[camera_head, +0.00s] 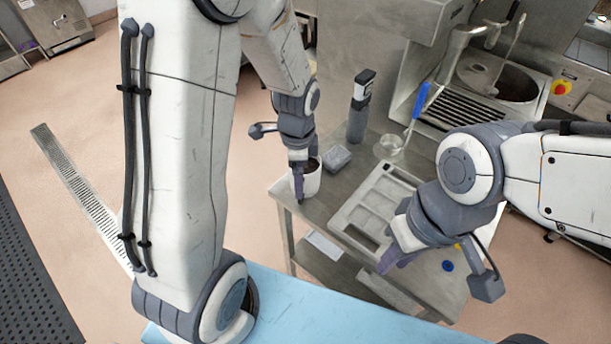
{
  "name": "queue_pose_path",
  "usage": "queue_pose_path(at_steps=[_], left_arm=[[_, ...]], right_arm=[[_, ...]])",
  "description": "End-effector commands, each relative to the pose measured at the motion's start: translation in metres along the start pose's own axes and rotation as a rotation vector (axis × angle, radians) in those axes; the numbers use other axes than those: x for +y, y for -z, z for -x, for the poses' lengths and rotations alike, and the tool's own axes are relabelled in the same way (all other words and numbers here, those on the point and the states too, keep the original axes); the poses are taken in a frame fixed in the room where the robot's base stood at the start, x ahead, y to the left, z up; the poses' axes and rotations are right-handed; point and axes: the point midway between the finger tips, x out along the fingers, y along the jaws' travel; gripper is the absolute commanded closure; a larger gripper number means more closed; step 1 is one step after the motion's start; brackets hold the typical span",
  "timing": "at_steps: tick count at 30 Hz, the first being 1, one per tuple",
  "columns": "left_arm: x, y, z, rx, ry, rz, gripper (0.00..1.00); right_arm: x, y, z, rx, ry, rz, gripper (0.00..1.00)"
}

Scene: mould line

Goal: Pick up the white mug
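The white mug (313,184) stands upright near the left corner of the steel table, with a dark inside showing at its rim. My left gripper (299,184) points down at the mug's left side. One dark finger shows in front of the mug's wall; the other finger is hidden, so I cannot tell whether it grips. My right gripper (391,261) is over the front part of the table, well to the right of the mug, pointing down and left. The gap between its fingers is not clear.
A small grey container (337,157) is close behind the mug. A dark upright grinder-like device (359,108) stands farther back. A grey tray (352,214) lies right of the mug. A clear cup (388,147) and blue-handled tool (420,101) are near the machine.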

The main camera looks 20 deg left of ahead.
Motion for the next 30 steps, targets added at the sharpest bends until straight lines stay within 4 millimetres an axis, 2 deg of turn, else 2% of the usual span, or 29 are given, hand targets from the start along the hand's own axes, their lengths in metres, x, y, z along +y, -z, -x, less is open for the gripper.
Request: queue_pose_path(at_steps=[3,11,19,28,29,30], left_arm=[[0.001,0.0,-0.018,-0.002,-0.004,0.0,0.07],[0.002,0.001,-0.04,-0.002,-0.004,0.0,0.07],[0.002,0.001,-0.077,-0.001,-0.004,0.001,0.07],[0.001,0.002,-0.083,0.001,0.0,0.0,0.07],[0.001,0.002,-0.083,0.001,0.0,0.0,0.11],[0.001,0.002,-0.083,0.001,0.0,0.0,0.26]], right_arm=[[0.0,0.0,0.002,0.0,0.0,0.0,0.73],[0.0,0.0,0.003,0.0,0.0,0.0,0.73],[0.0,0.0,0.005,0.0,0.0,0.0,0.73],[0.0,0.0,0.005,0.0,0.0,0.0,0.73],[0.0,0.0,0.005,0.0,0.0,0.0,0.73],[0.0,0.0,0.005,0.0,0.0,0.0,0.73]])
